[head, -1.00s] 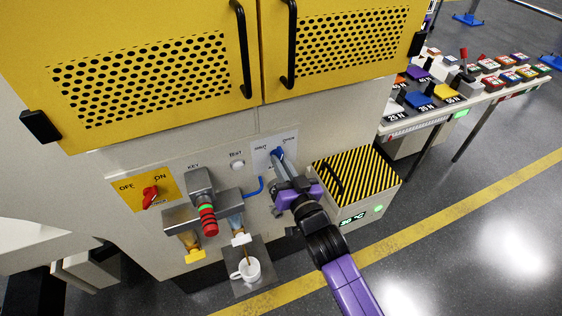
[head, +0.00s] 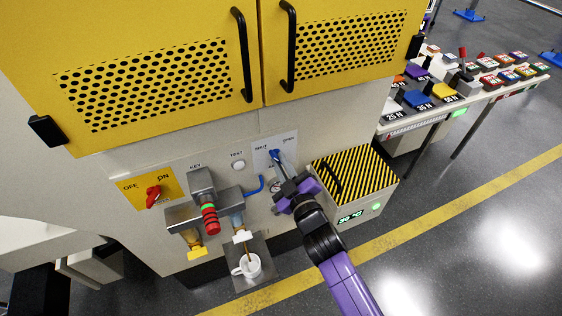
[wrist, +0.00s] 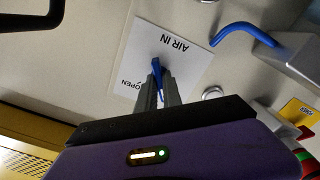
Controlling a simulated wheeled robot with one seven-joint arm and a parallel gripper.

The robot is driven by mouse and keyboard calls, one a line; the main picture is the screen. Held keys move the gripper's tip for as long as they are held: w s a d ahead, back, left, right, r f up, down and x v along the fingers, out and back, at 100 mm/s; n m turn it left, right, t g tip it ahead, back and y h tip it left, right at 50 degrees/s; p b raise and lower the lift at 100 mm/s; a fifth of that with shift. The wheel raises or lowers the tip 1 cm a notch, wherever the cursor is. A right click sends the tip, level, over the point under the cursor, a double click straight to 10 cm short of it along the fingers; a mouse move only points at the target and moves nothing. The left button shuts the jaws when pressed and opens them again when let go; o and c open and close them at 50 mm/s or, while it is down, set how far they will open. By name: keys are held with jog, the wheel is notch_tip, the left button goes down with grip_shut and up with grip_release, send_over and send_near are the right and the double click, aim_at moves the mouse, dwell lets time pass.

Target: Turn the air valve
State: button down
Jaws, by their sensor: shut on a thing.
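The air valve's blue lever (head: 275,154) is on a white label plate (head: 262,158) on the machine's front. In the wrist view the lever (wrist: 157,68) sticks out between my fingertips, and the plate (wrist: 185,58) reads "AIR IN" and "OPEN" upside down. My gripper (head: 279,162) reaches the lever from the lower right and is shut on it. My gripper also shows in the wrist view (wrist: 159,88), with a finger on each side of the lever. The fingers hide part of the lever and its pivot.
A black-and-yellow striped box (head: 355,175) stands close to the right of my gripper. A coffee spout block (head: 203,207) with a red-ringed handle and a white cup (head: 248,266) are to the left. Yellow doors (head: 160,65) are above. A red switch (head: 153,196) is at far left.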

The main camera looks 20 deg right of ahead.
jog(key=shift+n, duration=1)
jog(key=c, duration=1.5)
grip_release()
jog(key=s+b, duration=0.1)
jog(key=s, duration=0.7)
